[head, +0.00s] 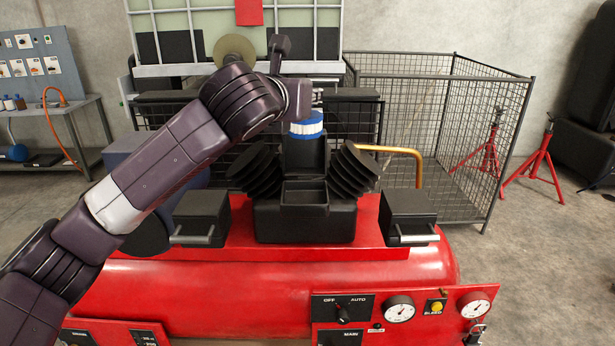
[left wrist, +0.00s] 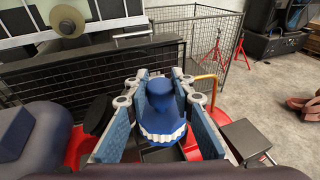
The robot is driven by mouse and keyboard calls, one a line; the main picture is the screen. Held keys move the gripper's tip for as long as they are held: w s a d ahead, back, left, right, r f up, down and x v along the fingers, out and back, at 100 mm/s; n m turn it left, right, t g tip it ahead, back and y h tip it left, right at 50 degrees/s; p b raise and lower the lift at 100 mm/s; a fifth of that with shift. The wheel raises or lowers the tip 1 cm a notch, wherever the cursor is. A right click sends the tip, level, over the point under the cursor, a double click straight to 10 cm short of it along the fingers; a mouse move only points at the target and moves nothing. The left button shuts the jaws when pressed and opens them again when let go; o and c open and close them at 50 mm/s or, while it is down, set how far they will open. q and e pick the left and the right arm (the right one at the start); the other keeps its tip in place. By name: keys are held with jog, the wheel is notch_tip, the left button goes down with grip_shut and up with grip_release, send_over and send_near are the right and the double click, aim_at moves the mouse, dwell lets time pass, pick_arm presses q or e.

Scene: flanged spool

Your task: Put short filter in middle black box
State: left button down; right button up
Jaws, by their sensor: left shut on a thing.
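The short filter (head: 307,124), blue with a white pleated band, is held upright just above the middle black box (head: 304,154). In the left wrist view the filter (left wrist: 163,118) sits between the two blue-padded fingers. My left gripper (head: 308,100) is shut on it, and its fingers also show in the left wrist view (left wrist: 160,82). The filter's lower edge is at or just over the box's top; I cannot tell whether they touch. My arm hides part of the area behind. My right gripper is not in view.
A lower open black compartment (head: 304,194) lies in front. Black boxes with silver handles stand left (head: 202,215) and right (head: 408,213). Finned black cylinders (head: 355,172) flank the middle box. An orange pipe (head: 395,150) curves at right. All sits on a red tank (head: 240,285).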

aim_at(300, 133)
pick_arm(q)
jog(key=f, duration=0.7)
jog(key=shift+s+a+f+p, duration=0.15)
jog(key=shift+s+p, duration=0.2)
jog(key=shift+p, duration=0.05)
jog(key=f, duration=0.4)
jog(key=f+p, duration=0.1)
jog(key=f, duration=0.3)
jog(key=shift+w+f, duration=0.2)
jog(key=shift+f, duration=0.35)
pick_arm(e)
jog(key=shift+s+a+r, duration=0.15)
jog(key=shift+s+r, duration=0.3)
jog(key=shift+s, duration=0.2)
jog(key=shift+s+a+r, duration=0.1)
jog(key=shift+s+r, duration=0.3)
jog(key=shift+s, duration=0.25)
pick_arm(q)
jog(key=c, duration=1.7)
grip_release()
jog(key=shift+o, duration=0.2)
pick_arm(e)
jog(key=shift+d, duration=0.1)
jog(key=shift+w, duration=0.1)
